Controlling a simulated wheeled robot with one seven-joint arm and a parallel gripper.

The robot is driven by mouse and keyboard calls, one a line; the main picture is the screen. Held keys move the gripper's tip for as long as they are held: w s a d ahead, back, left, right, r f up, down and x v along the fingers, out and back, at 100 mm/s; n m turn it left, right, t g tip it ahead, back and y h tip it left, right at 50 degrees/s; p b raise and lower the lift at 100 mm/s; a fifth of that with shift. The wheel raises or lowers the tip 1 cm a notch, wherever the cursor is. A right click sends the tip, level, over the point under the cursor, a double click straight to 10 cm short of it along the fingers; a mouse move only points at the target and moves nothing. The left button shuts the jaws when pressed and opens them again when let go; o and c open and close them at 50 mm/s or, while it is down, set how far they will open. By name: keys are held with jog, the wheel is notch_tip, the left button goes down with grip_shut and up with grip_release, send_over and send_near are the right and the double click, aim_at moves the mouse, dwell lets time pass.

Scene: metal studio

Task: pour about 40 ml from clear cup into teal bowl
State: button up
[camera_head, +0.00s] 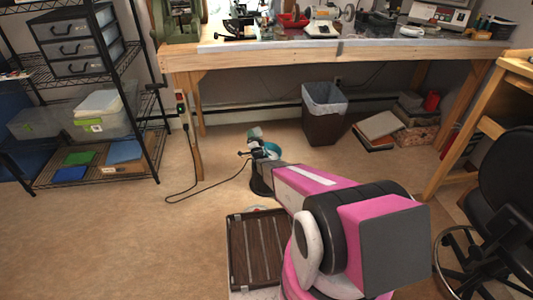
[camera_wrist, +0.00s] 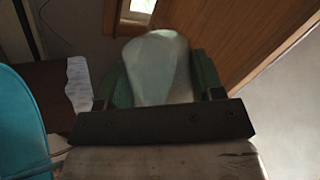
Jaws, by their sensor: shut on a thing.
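My gripper (camera_wrist: 160,92) is shut on the clear cup (camera_wrist: 157,62), which sits between its two greenish finger pads in the wrist view. The cup looks pale and translucent. Its contents cannot be made out. In the head view the cup (camera_head: 255,132) is small, just beyond my gripper (camera_head: 258,145). The teal bowl (camera_head: 274,149) is close by on the right, partly hidden by my arm. In the wrist view the bowl (camera_wrist: 20,125) fills the left edge, apart from the cup. No stream of liquid shows.
A workbench (camera_head: 340,48) with tools on top stands behind. A dark waste bin (camera_head: 323,128) with a pale liner is under it. A wire shelf (camera_head: 95,170) is at left and a black chair (camera_head: 508,190) at right. A cable (camera_head: 205,195) lies on open floor.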

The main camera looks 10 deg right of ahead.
jog(key=shift+a+r+m, duration=0.1)
jog(key=shift+r+m, duration=0.1)
jog(key=shift+m, duration=0.3)
jog(key=n, duration=0.1)
jog(key=f+n+g+y, duration=0.1)
jog(key=n, duration=0.1)
jog(key=n+y, duration=0.1)
jog(key=n, duration=0.1)
jog(key=shift+f+g, duration=0.3)
jog(key=shift+g, duration=0.1)
jog(key=shift+f+n, duration=0.15)
jog(key=shift+n, duration=0.15)
jog(key=shift+s+d+r+n+g+y, duration=0.15)
jog(key=shift+r+n+g+y, duration=0.15)
jog(key=shift+n, duration=0.25)
jog(key=shift+s+d+r+n+g+y, duration=0.1)
jog(key=shift+r+n+g+y, duration=0.1)
jog(key=shift+n+g, duration=0.3)
jog(key=shift+a+r+n+g, duration=0.35)
jog(key=shift+n+g, duration=0.25)
jog(key=shift+n, duration=0.45)
jog(key=shift+w+a+f+n+g, duration=0.2)
jog(key=shift+f+n+g, duration=0.1)
jog(key=shift+f+n, duration=0.25)
jog(key=shift+a+r+n+g, duration=0.2)
jog(key=shift+r+n+g, duration=0.25)
jog(key=shift+n, duration=0.3)
jog(key=shift+a+f+n+g+h, duration=0.2)
jog(key=shift+f+n+g+h, duration=0.2)
jog(key=shift+n+g, duration=0.4)
